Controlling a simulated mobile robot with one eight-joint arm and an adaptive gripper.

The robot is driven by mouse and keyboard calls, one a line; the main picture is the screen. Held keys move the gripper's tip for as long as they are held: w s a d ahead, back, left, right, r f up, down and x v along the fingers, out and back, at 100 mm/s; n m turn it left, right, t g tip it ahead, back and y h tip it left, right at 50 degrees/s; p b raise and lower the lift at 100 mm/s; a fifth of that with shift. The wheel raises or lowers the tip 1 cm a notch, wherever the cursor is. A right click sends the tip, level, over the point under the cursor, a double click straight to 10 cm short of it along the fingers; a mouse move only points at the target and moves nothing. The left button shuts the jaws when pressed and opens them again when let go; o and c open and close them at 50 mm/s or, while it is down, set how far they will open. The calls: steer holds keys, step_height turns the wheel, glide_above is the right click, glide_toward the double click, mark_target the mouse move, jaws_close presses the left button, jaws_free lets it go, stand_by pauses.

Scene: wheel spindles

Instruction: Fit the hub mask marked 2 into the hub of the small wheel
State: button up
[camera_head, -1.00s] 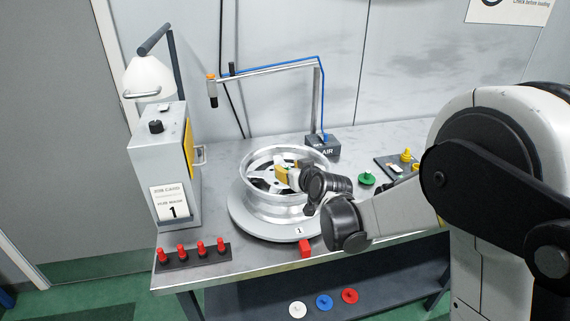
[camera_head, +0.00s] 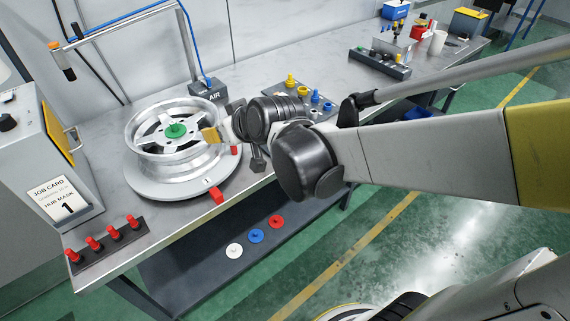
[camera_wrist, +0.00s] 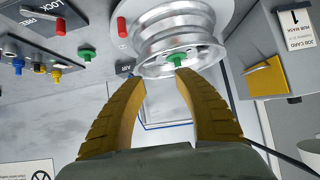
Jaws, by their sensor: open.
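A silver wheel (camera_head: 180,165) lies flat on a round grey turntable (camera_head: 218,172) labelled 1; it also shows in the wrist view (camera_wrist: 182,30). A green hub mask (camera_head: 176,130) sits at the wheel's centre, seemingly in the hub, with its knob up. It also shows in the wrist view (camera_wrist: 174,60). No number is readable on it. My gripper (camera_head: 208,134) is open beside this mask, on its right. In the wrist view its yellow fingers (camera_wrist: 160,76) are apart and empty, with the green mask beyond the tips. A second green piece (camera_wrist: 87,55) lies on the bench.
An overhead air arm (camera_head: 130,22) rises from the AIR box (camera_head: 206,88). A job-card cabinet (camera_head: 52,160) reading 1 stands left, near a block of red pegs (camera_head: 108,238). White (camera_head: 234,250), blue (camera_head: 256,236) and red (camera_head: 276,222) discs lie on the lower shelf.

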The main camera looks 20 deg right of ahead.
steer(key=s+d+f+m+g+h, duration=0.1)
steer(key=s+d, duration=0.4)
steer(key=s, duration=0.4)
steer(key=s+d+f+m+g+h, duration=0.1)
steer(key=s+d, duration=0.4)
steer(key=s, duration=0.5)
steer(key=shift+s+d+m+g+h, duration=0.15)
steer(key=shift+s+m+g+h, duration=0.15)
steer(key=shift+m+g+h, duration=0.35)
